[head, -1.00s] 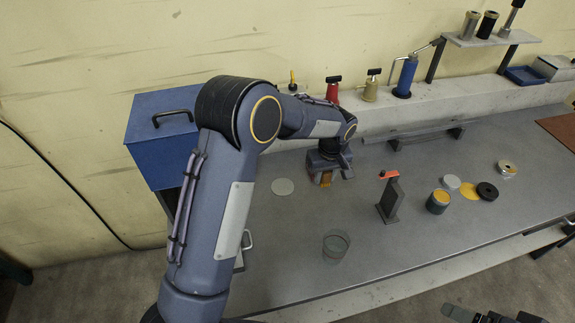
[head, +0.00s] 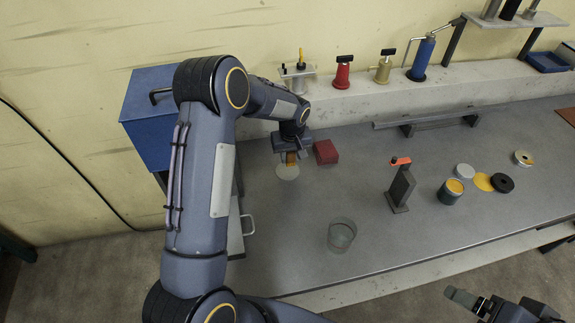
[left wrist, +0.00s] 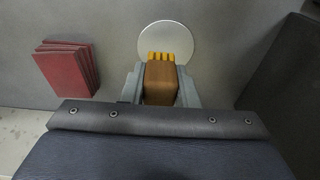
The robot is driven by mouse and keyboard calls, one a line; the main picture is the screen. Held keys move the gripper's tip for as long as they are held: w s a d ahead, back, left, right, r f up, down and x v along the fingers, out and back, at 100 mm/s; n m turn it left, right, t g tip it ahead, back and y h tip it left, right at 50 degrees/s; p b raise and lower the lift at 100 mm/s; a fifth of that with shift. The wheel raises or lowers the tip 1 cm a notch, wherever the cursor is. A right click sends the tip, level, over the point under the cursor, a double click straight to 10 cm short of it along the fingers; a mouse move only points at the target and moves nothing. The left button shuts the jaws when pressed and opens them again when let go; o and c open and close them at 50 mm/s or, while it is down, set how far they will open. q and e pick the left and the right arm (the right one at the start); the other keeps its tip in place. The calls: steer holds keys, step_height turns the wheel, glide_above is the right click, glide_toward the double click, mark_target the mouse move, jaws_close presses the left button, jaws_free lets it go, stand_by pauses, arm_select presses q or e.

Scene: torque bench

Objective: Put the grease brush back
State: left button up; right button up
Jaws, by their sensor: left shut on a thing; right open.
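My left gripper (head: 290,158) is shut on a brown block with a row of yellow tips, which looks like the grease brush (left wrist: 161,80). In the left wrist view, the yellow tips overlap the near edge of a pale round disc (left wrist: 166,38). In the head view, the brush (head: 291,158) is just above the far edge of that disc (head: 288,172); whether they touch, I cannot tell. My right gripper (head: 490,306) is open and empty at the lower right, partly cut off by the frame.
A red block (head: 326,152) lies right of my left gripper. A glass cup (head: 341,236), a dark stand with an orange top (head: 402,188) and a can of yellow stuff (head: 451,192) stand on the bench. A blue box (head: 160,105) is at left; a ledge (head: 380,98) runs behind.

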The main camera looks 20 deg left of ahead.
mark_target(287, 164)
arm_select(q)
steer(key=f, duration=0.2)
steer(key=a+f+b, duration=0.1)
steer(key=shift+f, duration=0.55)
steer(key=shift+f+b, duration=0.2)
steer(key=shift+b, duration=0.1)
steer(key=o, duration=1)
steer(key=shift+r, duration=0.1)
